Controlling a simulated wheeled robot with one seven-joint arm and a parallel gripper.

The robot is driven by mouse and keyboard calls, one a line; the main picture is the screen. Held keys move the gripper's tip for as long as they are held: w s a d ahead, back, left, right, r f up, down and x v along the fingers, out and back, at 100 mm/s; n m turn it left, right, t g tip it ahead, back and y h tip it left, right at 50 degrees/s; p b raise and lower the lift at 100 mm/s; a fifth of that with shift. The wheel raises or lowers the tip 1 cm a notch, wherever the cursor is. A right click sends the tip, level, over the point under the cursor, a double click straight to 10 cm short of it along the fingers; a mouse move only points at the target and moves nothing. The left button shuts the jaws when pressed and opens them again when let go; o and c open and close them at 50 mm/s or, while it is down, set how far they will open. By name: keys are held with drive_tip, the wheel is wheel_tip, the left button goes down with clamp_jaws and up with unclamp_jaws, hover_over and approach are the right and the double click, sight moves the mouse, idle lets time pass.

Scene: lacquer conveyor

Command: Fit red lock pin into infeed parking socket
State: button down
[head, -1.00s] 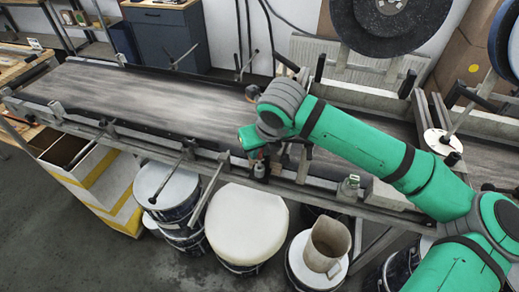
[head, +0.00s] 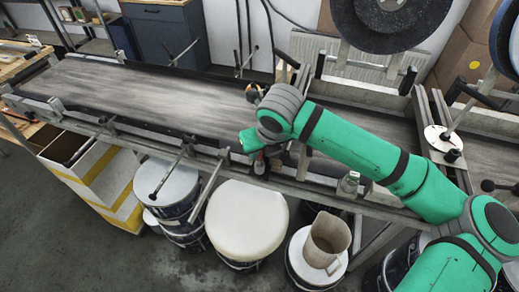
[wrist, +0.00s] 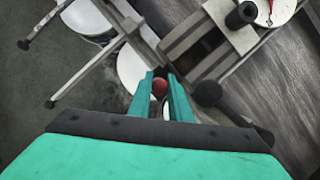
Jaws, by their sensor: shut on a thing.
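The red lock pin shows in the wrist view as a round red head (wrist: 160,86) between the two teal fingertips. My gripper (wrist: 161,82) is shut on it. Its shaft is hidden. The pin cannot be made out clearly there. I cannot tell which fitting is the infeed parking socket. A grey bracket block with a dark slot (wrist: 205,44) lies beyond and right of the fingertips in the wrist view, apart from the pin.
The conveyor belt (head: 150,95) runs behind the rail and is bare on the left. Metal rods and brackets (head: 185,150) stick out from the front rail. Lidded drums (head: 245,222) and a beige jug (head: 328,240) stand below. A black knob (wrist: 207,92) is close right of the fingers.

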drive_tip(key=c, duration=1.5)
unclamp_jaws()
drive_tip(key=shift+c, duration=0.2)
drive_tip(key=shift+d, duration=0.1)
drive_tip(key=shift+d, duration=0.1)
drive_tip(key=shift+d+r, duration=0.15)
drive_tip(key=shift+r, duration=0.35)
drive_tip(key=a+v, duration=0.1)
drive_tip(key=v, duration=0.8)
drive_tip(key=shift+s+d+r, duration=0.15)
drive_tip(key=shift+s+r, duration=0.2)
drive_tip(key=shift+s, duration=0.1)
